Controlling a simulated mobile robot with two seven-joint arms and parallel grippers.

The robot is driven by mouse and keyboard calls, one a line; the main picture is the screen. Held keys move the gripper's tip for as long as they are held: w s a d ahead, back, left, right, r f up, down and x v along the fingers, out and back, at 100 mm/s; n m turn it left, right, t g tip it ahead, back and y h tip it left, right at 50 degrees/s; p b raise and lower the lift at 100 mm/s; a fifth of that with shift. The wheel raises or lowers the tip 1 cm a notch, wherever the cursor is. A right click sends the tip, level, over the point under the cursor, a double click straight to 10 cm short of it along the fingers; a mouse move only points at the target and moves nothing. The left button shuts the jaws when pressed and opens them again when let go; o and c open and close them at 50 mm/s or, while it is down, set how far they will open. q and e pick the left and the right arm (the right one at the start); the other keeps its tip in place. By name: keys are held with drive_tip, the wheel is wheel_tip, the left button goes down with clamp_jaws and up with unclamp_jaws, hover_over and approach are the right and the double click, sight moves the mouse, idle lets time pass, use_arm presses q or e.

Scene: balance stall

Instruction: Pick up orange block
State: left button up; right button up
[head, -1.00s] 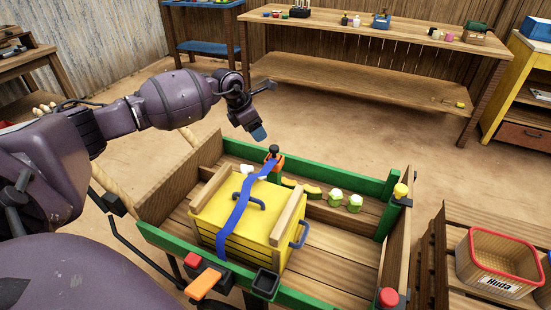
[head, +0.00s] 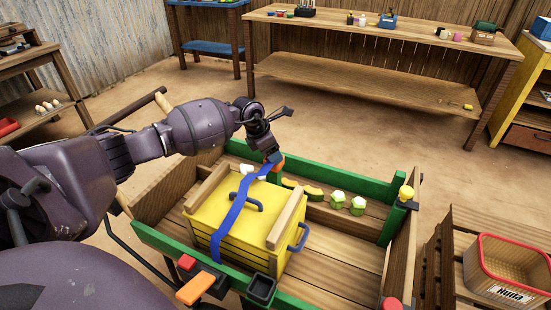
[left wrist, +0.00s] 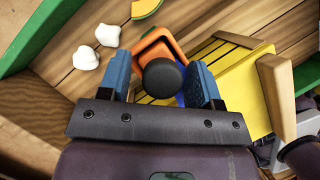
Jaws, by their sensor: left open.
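An orange block (left wrist: 152,50) with a round black knob (left wrist: 163,77) on top sits at the far side of the cart, at the end of a blue strap (head: 232,215). In the head view the orange block (head: 279,164) is partly hidden by my left gripper (head: 274,156). In the left wrist view my left gripper (left wrist: 161,80) is open, with its blue fingers on either side of the black knob. It appears not closed on it. A second orange piece (head: 195,288) lies at the cart's near rim. My right gripper is not in view.
The strap crosses a yellow crate (head: 245,235) in the green-railed cart (head: 160,243). White lumps (left wrist: 86,57), yellow pieces and pale green items (head: 358,205) lie near the far rail. A basket (head: 510,265) stands at right.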

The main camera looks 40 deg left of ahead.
use_arm(q)
drive_tip(key=shift+r, duration=0.2)
drive_tip(key=shift+c, duration=0.3)
drive_tip(key=c, duration=0.9)
